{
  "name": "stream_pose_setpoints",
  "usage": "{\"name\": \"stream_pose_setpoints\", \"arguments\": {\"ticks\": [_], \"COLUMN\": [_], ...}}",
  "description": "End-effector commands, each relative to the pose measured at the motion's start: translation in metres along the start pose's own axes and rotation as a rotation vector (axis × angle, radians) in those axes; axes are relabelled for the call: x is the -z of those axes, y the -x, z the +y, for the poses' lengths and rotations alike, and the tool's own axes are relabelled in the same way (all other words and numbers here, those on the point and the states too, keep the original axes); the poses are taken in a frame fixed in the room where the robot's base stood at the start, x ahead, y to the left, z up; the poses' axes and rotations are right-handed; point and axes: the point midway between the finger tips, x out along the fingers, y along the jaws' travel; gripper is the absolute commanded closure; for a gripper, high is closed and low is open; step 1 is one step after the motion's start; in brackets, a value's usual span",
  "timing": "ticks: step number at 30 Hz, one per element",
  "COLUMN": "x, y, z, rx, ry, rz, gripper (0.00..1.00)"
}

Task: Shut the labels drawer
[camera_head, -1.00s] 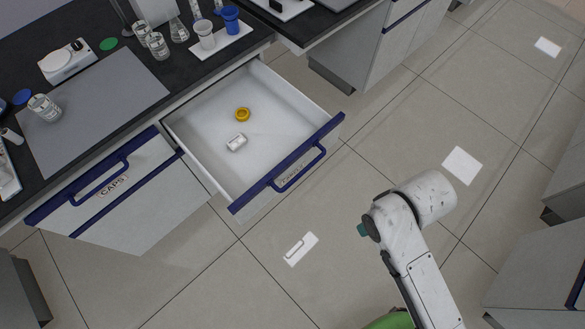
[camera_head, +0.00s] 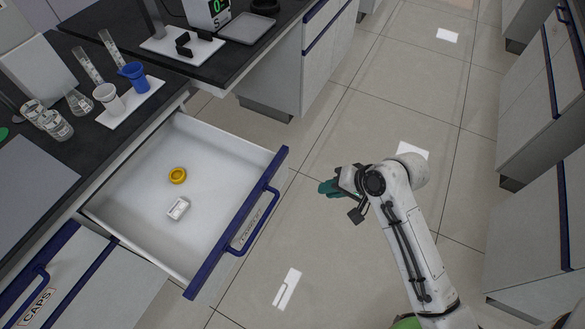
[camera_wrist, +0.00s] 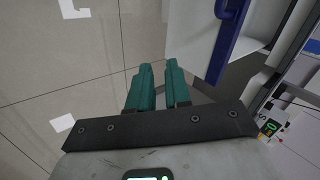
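The labels drawer (camera_head: 215,262) stands pulled out in the head view, with a white box and a blue front edge. Its blue handle (camera_head: 262,222) is on the front face, above a small label too blurred to read well. A yellow ring (camera_head: 177,175) and a small white item (camera_head: 178,208) lie inside. My gripper (camera_head: 328,188) is in the air to the right of the drawer front, apart from it. In the wrist view, its teal fingers (camera_wrist: 159,88) have a narrow empty gap between them. A blue handle (camera_wrist: 232,40) on a white panel shows beyond them; I cannot tell surely whether it is this drawer's.
The CAPS drawer (camera_head: 35,298) is at lower left. The dark worktop (camera_head: 60,165) holds glassware, a blue cup (camera_head: 134,76) and a white cup (camera_head: 107,98). Cabinets (camera_head: 545,235) stand at right. The tiled floor (camera_head: 330,265) before the drawer is clear.

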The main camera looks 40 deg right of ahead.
Motion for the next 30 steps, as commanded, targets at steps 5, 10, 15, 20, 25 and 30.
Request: {"name": "stream_pose_setpoints", "arguments": {"ticks": [5, 10, 15, 20, 25, 30], "x": [0.030, 0.034, 0.035, 0.037, 0.040, 0.045], "y": [-0.010, -0.020, -0.050, -0.082, -0.111, -0.123], "z": [0.001, -0.003, -0.008, -0.012, -0.019, -0.038], "rx": [0.141, 0.155, 0.153, 0.152, 0.153, 0.152], "ry": [-0.223, -0.245, -0.242, -0.241, -0.240, -0.239], "rz": [0.054, 0.055, 0.054, 0.054, 0.055, 0.054], "gripper": [1.00, 1.00, 1.00, 1.00, 1.00, 1.00]}}
